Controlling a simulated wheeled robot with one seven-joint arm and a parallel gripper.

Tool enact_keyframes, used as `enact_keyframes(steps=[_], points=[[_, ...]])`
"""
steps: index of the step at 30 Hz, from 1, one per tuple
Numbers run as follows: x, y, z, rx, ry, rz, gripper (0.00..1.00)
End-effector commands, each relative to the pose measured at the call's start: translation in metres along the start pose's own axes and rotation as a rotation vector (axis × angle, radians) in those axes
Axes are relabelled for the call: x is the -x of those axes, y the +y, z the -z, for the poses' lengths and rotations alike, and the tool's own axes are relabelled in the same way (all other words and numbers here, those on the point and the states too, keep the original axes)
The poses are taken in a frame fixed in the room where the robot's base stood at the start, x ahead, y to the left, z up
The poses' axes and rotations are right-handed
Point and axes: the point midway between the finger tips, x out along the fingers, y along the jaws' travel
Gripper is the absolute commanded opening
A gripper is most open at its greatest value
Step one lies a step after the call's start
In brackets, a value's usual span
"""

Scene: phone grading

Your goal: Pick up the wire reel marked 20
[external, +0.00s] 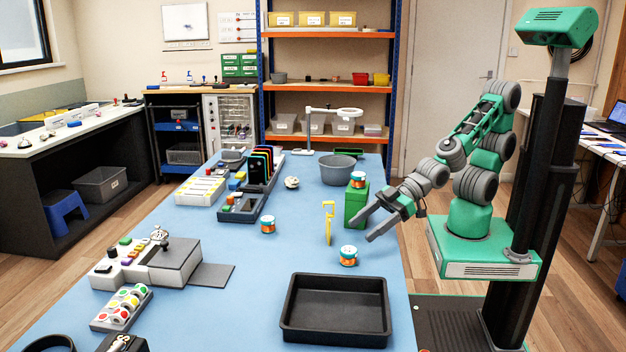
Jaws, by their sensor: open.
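Three small reels with orange, white and teal colouring are in the external view. One reel (268,224) stands on the blue table left of centre. A second reel (348,256) stands on the table behind the black tray. A third reel (358,180) sits on top of a green box (356,207). The markings are too small to read, so I cannot tell which reel is marked 20. My gripper (361,230) is open and empty, reaching in from the right. In the picture its fingertips are between the green box and the second reel.
A black tray (288,328) lies at the front of the table (225,318). A yellow upright tool (328,223) stands left of my gripper. A grey bowl (338,171) is behind the green box. A rack of phones (256,182) and sorting trays fill the left side.

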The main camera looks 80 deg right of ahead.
Motion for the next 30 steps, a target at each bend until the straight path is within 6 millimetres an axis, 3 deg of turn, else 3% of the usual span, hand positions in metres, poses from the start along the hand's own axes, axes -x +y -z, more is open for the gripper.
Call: enact_keyframes(steps=[1,5,21,27,30], points=[[-0.002,-0.016,-0.021,0.01,0.028,0.02,0.65],[0.002,-0.029,-0.032,0.015,0.088,0.034,0.65],[-0.072,-0.033,-0.019,0.015,0.094,0.032,0.65],[-0.073,-0.034,-0.017,0.015,0.097,0.034,0.65],[-0.073,-0.034,-0.017,0.015,0.096,0.034,0.58]])
